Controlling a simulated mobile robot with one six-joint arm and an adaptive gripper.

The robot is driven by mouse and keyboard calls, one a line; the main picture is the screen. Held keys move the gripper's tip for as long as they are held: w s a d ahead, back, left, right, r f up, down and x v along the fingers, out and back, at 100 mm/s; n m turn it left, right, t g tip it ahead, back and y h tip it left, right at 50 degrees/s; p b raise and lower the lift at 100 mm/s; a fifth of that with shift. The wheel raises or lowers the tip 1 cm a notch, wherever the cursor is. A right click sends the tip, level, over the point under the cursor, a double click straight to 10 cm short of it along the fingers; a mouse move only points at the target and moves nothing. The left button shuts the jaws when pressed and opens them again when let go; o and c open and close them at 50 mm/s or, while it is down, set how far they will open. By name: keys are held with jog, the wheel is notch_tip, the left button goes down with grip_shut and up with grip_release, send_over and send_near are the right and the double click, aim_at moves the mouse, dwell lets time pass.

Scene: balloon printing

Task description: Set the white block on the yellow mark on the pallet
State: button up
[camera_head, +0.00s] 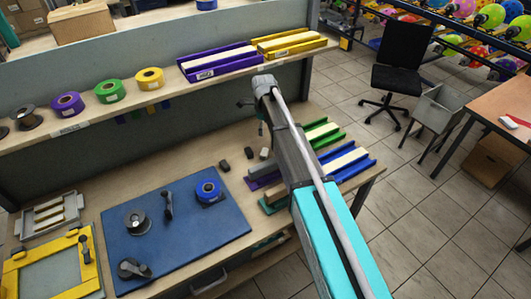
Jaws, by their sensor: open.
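My arm reaches from the lower right up to the shelf front. My gripper (254,112) is at its far end, small and partly hidden by the wrist; its jaws look open, with nothing seen between them. A small white block-like thing (508,122) lies at the edge of the brown table on the right, far from my gripper, with something red beside it. I cannot tell for certain that it is the white block. I can make out no pallet with a yellow mark. A yellow frame (20,285) lies at the lower left of the workbench.
A blue mat (225,225) with tape tools covers the workbench's middle. Tape rolls and purple (205,74) and yellow (275,52) trays line the shelf. Green and blue trays lie beside my arm.

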aim_at(264, 151)
jog(key=shift+f, duration=0.15)
notch_tip(264, 151, down, 8)
jog(key=b, duration=0.8)
jog(key=shift+f+b, duration=0.15)
jog(key=shift+b, duration=0.2)
jog(key=shift+f, duration=0.1)
jog(key=shift+s+f+b, duration=0.15)
jog(key=shift+f+b, duration=2.35)
jog(key=shift+b, duration=0.1)
jog(key=c, duration=1.1)
jog(key=shift+d, duration=0.1)
jog(key=shift+r, duration=0.15)
